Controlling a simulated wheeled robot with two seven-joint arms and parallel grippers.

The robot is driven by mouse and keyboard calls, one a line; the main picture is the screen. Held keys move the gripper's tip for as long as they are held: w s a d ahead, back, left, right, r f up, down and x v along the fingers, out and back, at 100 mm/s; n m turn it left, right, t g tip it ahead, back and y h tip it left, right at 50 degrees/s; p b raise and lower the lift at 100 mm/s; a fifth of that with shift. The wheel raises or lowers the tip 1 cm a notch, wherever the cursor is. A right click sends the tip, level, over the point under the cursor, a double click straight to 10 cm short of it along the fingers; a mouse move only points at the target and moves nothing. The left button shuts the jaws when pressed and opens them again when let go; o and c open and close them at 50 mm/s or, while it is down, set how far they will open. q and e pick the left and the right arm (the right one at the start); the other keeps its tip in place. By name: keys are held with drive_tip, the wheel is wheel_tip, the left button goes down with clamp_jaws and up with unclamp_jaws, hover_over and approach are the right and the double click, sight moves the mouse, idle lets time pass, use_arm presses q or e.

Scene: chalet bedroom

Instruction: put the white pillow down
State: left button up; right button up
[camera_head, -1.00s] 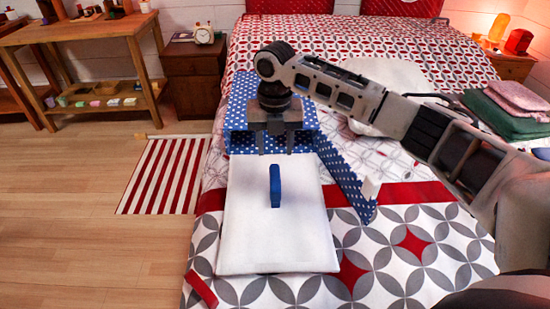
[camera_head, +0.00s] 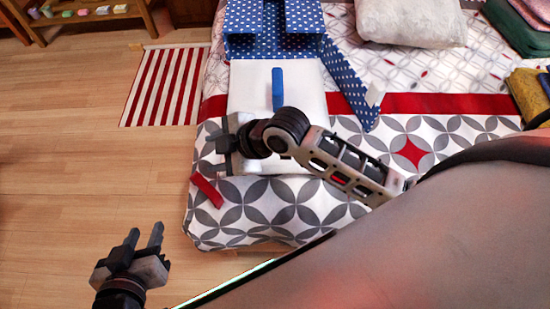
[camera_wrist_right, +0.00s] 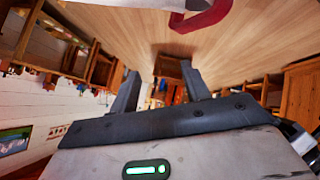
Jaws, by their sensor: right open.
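The white pillow (camera_head: 410,22) lies on the bed at the top right of the head view, cut off by the upper edge. Neither gripper touches it. My right gripper (camera_head: 219,152) is over the near-left part of a white panel, well to the left of and nearer than the pillow. Its fingers are spread and empty in the right wrist view (camera_wrist_right: 160,78), with bare floor and furniture beyond. The pillow does not show there. My left gripper (camera_head: 145,232) is at the lower left over the wooden floor, fingers apart and empty.
On the bed (camera_head: 405,150), a blue box with white dots (camera_head: 240,45) stands open, with the white panel (camera_head: 300,88) and its blue handle (camera_head: 277,90) in front. Folded towels (camera_head: 520,25) and a yellow item (camera_head: 530,95) lie right. A striped rug (camera_head: 165,85) lies left.

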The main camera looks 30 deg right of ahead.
use_arm(q)
drive_tip(key=shift+s+f, duration=0.1)
use_arm(e)
drive_tip(key=s+d+f+m+t+h, duration=0.2)
drive_tip(key=s+d+m, duration=0.6)
drive_tip(key=m, duration=0.6)
drive_tip(key=shift+s+d+t+h, duration=0.15)
drive_tip(key=shift+s+t+h, duration=0.65)
drive_tip(key=shift+t, duration=0.4)
drive_tip(key=shift+s, duration=0.1)
use_arm(q)
drive_tip(key=shift+a+r+p, duration=0.15)
drive_tip(key=shift+r+p, duration=0.25)
drive_tip(key=shift+p, duration=0.65)
use_arm(e)
drive_tip(key=shift+s+d+r, duration=0.1)
drive_tip(key=shift+r, duration=0.25)
